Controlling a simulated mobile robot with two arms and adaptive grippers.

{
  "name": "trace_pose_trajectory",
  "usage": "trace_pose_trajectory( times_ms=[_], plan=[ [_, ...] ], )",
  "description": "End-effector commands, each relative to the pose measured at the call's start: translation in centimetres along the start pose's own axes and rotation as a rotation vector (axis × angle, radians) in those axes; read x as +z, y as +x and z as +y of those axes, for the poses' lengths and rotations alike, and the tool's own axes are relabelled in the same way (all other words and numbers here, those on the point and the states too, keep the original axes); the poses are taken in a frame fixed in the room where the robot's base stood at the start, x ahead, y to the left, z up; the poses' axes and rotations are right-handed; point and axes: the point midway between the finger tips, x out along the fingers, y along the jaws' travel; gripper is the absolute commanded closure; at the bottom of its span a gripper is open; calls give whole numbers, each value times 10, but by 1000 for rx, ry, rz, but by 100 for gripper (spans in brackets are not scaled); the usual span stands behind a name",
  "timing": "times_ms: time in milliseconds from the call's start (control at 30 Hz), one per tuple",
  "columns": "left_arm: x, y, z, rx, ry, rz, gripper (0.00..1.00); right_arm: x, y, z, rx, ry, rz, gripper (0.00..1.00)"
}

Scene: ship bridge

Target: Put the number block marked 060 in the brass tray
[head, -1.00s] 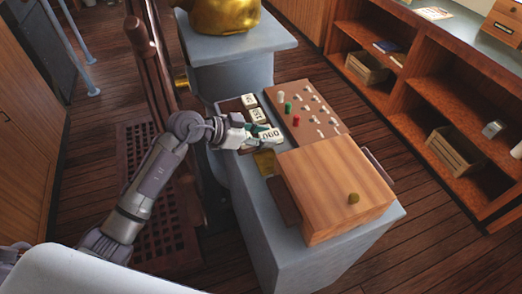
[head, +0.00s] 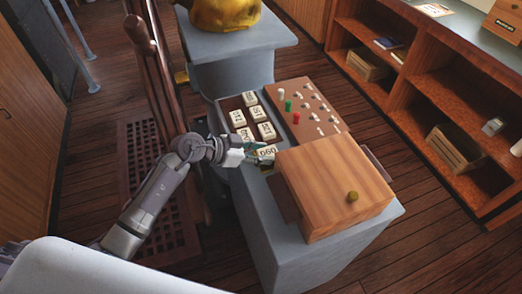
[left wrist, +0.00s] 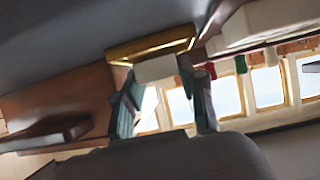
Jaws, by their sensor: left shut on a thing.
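The number block marked 060 (head: 266,152) is white with dark digits. My left gripper (head: 254,151) is shut on it and holds it beside the wooden box. In the left wrist view the block (left wrist: 156,68) shows as a pale shape between the two fingers (left wrist: 165,92). The brass tray (left wrist: 150,46) lies just beyond the block in that view. In the head view the tray is almost wholly hidden by the block and gripper. I cannot tell whether the block touches the tray. My right gripper is not in view.
Several other number blocks (head: 250,98) sit in a dark rack left of the switch panel (head: 305,108) with its coloured knobs. The wooden box (head: 330,188) with a brass knob stands close on the right. All are on a grey pedestal (head: 275,245).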

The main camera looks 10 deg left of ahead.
Motion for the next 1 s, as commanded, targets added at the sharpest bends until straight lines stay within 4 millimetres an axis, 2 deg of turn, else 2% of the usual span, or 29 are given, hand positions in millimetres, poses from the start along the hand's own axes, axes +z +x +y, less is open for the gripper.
trace_pose_trajectory(
  times_ms=[300,333,467,867,933,1000],
  plan=[
    [6,3,0,0,0,1,83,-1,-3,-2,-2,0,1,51],
    [6,3,0,0,0,0,55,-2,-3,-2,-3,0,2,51],
    [6,3,0,-1,0,0,34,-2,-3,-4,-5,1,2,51],
    [1,0,-1,-1,4,1,34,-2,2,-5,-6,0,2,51],
    [-5,-5,-1,-4,5,0,34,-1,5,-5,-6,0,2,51],
    [-3,-19,-1,-3,2,-3,34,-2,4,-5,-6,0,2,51]
  ],
)
